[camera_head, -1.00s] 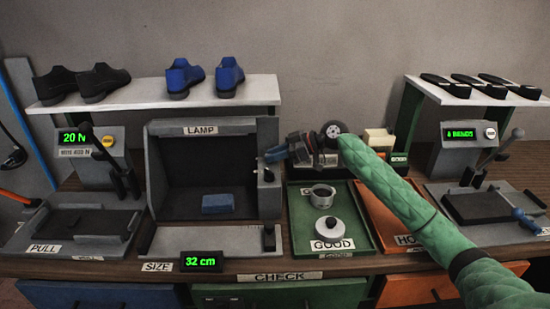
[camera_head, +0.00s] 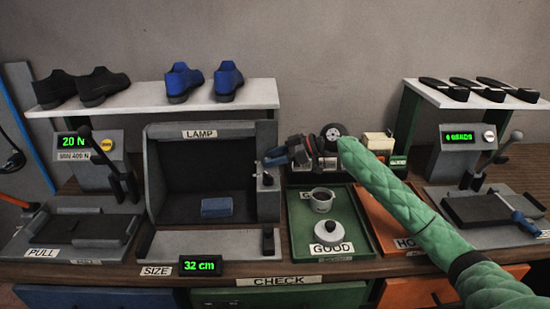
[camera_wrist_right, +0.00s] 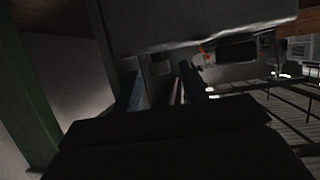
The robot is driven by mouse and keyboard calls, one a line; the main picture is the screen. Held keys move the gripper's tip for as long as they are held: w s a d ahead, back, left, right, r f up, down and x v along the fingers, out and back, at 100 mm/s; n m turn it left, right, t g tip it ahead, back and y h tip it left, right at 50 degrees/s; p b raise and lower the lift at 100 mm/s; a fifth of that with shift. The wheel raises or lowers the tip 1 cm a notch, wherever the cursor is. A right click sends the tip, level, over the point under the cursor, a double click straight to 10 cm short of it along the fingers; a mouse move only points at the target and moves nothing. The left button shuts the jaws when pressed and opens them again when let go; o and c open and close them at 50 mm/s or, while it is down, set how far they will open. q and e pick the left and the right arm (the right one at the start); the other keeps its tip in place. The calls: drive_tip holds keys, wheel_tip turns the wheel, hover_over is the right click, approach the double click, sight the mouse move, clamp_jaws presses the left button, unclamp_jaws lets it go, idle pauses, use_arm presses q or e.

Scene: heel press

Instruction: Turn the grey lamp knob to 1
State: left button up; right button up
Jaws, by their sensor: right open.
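The lamp box (camera_head: 158,185) is a grey open-fronted housing labelled LAMP, left of centre in the head view. A small grey knob (camera_head: 267,180) sits on its right side panel. My right gripper (camera_head: 272,157) is open, just above and slightly right of the knob, its fingers pointing left towards the panel. I see no contact with the knob. In the dark wrist view, the open fingers (camera_wrist_right: 160,88) are below a grey housing (camera_wrist_right: 200,25); I cannot make out the knob's setting there. My left gripper is out of view.
A blue block (camera_head: 216,207) lies inside the lamp box. A shelf of shoes (camera_head: 150,94) is above.

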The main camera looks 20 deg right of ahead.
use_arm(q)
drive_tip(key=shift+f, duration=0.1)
use_arm(e)
drive_tip(key=shift+d, duration=0.15)
drive_tip(key=shift+s+d, duration=0.1)
drive_tip(key=shift+d, duration=0.15)
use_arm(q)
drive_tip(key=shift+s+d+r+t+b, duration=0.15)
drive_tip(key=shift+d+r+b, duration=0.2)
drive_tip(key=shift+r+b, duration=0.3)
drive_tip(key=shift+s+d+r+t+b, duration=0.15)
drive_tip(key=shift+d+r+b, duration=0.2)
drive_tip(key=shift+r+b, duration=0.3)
use_arm(e)
drive_tip(key=v, duration=0.7)
drive_tip(key=shift+r, duration=0.15)
